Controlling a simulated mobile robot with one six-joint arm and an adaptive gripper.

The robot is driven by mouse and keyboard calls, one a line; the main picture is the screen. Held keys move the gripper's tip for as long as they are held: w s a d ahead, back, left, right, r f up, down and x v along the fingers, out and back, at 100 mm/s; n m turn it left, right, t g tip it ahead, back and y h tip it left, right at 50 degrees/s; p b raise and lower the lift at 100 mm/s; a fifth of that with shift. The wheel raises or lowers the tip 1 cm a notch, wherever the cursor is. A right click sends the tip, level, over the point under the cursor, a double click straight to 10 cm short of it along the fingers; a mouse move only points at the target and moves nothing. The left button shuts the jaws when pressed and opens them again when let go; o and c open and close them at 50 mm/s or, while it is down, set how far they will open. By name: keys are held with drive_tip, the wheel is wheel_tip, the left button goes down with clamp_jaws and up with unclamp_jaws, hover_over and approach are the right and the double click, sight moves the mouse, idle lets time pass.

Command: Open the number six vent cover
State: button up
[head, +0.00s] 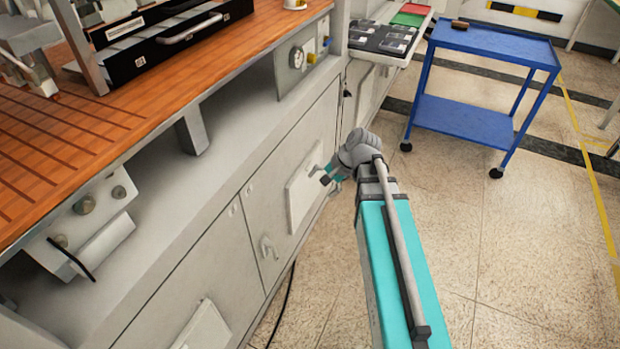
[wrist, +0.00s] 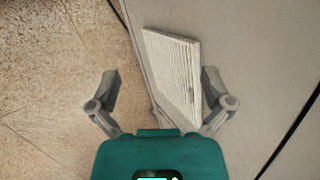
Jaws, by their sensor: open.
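A white louvred vent cover (head: 303,188) is on the grey cabinet side, and I read no number on it. It also shows in the wrist view (wrist: 172,75), between the fingers and nearer the right one. My gripper (head: 325,175) is open and empty, close to the cover's right side in the head view. In the wrist view my gripper (wrist: 160,78) has its left finger over the floor and its right finger by the cover's right edge. I cannot tell whether that finger touches the cover.
A second white panel (head: 203,328) is lower on the cabinet side, and a small latch (head: 268,248) sits between the two. A blue cart (head: 480,118) stands at the back right. The wooden-topped bench (head: 60,150) fills the left. The tiled floor (head: 530,260) at right is clear.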

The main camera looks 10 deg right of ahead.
drive_tip(key=w+d+f+m+t+y+b, duration=0.35)
drive_tip(key=w+f+m+b, duration=0.4)
drive_tip(key=b, duration=0.55)
drive_tip(key=m+t+y+b, duration=0.5)
drive_tip(key=m+b, duration=0.4)
drive_tip(key=b, duration=0.6)
approach(311, 166)
drive_tip(key=v, duration=0.4)
drive_tip(key=shift+a+f+p, duration=0.1)
drive_tip(key=shift+p, duration=0.2)
drive_tip(key=x, duration=1.3)
drive_tip(key=shift+w+a, duration=0.25)
drive_tip(key=shift+w, duration=0.05)
